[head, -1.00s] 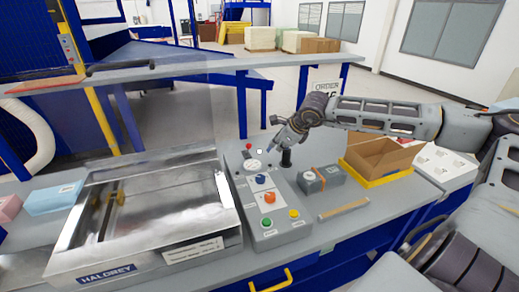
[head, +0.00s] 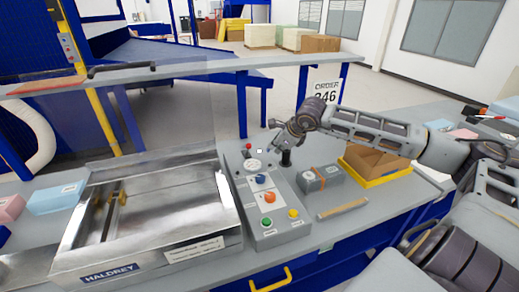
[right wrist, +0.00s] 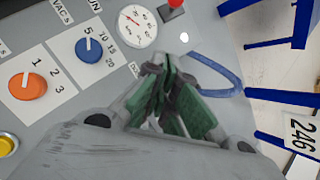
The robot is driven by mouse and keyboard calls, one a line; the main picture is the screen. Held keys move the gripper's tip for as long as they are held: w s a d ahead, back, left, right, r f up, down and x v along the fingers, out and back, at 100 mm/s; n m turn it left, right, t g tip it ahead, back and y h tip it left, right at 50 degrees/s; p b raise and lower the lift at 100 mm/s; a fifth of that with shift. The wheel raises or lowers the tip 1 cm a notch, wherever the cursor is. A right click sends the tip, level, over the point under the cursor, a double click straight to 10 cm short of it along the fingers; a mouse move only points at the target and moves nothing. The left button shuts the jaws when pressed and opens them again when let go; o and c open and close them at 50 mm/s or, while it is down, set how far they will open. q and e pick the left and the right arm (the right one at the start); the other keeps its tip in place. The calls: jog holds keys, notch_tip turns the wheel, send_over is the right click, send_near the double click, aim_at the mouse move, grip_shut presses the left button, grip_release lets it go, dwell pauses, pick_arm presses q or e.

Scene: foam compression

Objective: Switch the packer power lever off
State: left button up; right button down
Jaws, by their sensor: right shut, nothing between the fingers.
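The packer's grey control panel (head: 268,205) stands right of the steel chamber (head: 150,215). A small red-topped control (head: 249,147), which looks like the power lever, is at the panel's far end, beside the round gauge (head: 253,164). It also shows as a red knob at the top edge of the right wrist view (right wrist: 174,4). Its exact position is too small to tell. My right gripper (head: 273,152) is just right of the panel's far end, apart from the red control. In the right wrist view its green-padded fingers (right wrist: 168,105) are shut and empty. My left gripper is out of view.
Blue knob (head: 261,179), orange knob (head: 268,198), yellow button (head: 293,213) and green button (head: 267,222) sit nearer on the panel. A grey box (head: 320,178) and a yellow-edged tray (head: 380,180) lie to the right.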

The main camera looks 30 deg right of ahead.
aim_at(248, 149)
jog(key=shift+p+x, duration=1.1)
jog(key=shift+x, duration=2.7)
jog(key=shift+w+a+r, duration=0.3)
jog(key=shift+w+a, duration=0.05)
jog(key=shift+w, duration=0.1)
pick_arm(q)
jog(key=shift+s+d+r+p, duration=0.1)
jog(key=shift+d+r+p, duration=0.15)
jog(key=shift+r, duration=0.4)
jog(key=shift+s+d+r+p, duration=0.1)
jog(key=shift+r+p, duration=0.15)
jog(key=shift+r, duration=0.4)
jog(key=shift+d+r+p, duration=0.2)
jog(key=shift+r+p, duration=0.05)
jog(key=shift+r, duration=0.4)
pick_arm(e)
jog(key=shift+w+a+r, duration=0.2)
jog(key=shift+w+a, duration=0.15)
jog(key=shift+w, duration=0.2)
jog(key=shift+w+a+r, duration=0.15)
jog(key=shift+w+a, duration=0.25)
jog(key=shift+w, duration=0.1)
